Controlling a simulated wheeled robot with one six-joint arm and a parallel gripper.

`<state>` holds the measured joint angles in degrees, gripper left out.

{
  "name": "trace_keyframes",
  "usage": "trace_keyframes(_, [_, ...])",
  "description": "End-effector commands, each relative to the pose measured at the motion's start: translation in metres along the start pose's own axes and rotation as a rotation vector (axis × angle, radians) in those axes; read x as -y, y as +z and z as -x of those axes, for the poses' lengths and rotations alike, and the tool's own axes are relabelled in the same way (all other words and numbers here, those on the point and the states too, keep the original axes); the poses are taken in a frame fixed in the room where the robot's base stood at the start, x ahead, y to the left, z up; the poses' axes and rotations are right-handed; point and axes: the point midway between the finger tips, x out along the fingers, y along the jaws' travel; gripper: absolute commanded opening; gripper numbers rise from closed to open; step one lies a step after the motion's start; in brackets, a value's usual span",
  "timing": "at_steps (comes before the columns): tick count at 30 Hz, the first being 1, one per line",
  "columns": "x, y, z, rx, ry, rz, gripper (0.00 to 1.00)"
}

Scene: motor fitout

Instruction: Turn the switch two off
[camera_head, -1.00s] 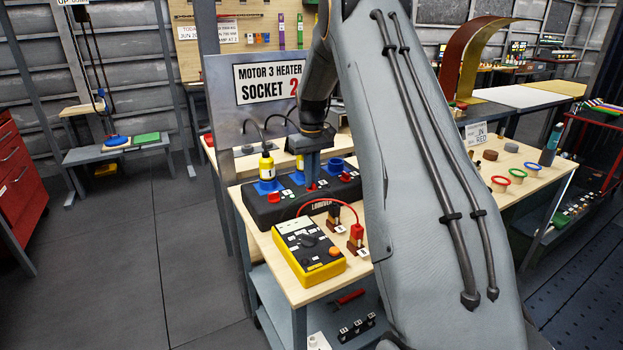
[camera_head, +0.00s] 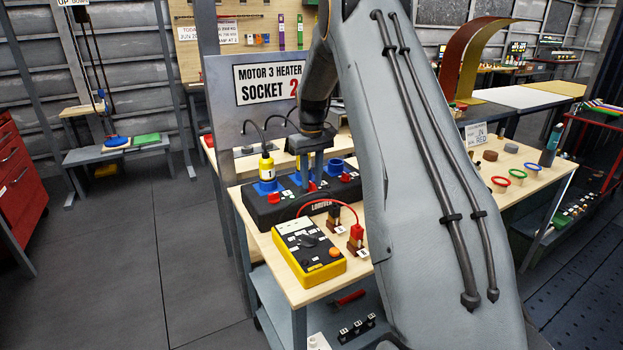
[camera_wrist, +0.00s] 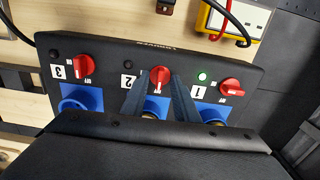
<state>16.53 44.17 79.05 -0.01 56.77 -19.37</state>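A black switch box (camera_head: 283,212) lies on the bench, with numbered red rotary knobs and blue sockets. In the wrist view, the switch two knob (camera_wrist: 160,77) is in the middle beside the label 2, its long axis near upright in the picture. My gripper (camera_wrist: 160,74) is open, with one finger on each side of this knob; I cannot tell if they touch it. The lamp by label 2 looks dark. The switch one knob (camera_wrist: 231,86) is at the right, beside a lit green lamp (camera_wrist: 203,77). The switch three knob (camera_wrist: 84,65) is at the left.
A yellow tester (camera_head: 308,250) with a red lead stands in front of the box. A yellow plug (camera_head: 267,168) marked 1 sits in a blue socket. A grey panel with a Socket 2 sign (camera_head: 268,82) rises behind. Cables hang close to my gripper.

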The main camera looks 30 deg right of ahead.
Motion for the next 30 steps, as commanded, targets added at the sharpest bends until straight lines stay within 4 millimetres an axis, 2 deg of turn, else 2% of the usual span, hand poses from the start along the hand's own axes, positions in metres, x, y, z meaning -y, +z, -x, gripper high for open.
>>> trace_keyframes(5, [0.0,-0.001,0.017,-0.003,0.001,0.0,0.27])
trace_keyframes(15, [0.0,-0.001,0.068,-0.003,0.001,0.0,0.27])
trace_keyframes(21, [0.0,0.0,0.077,-0.001,0.001,0.0,0.27])
trace_keyframes(30, [0.0,0.0,0.078,-0.001,0.0,0.0,0.27])
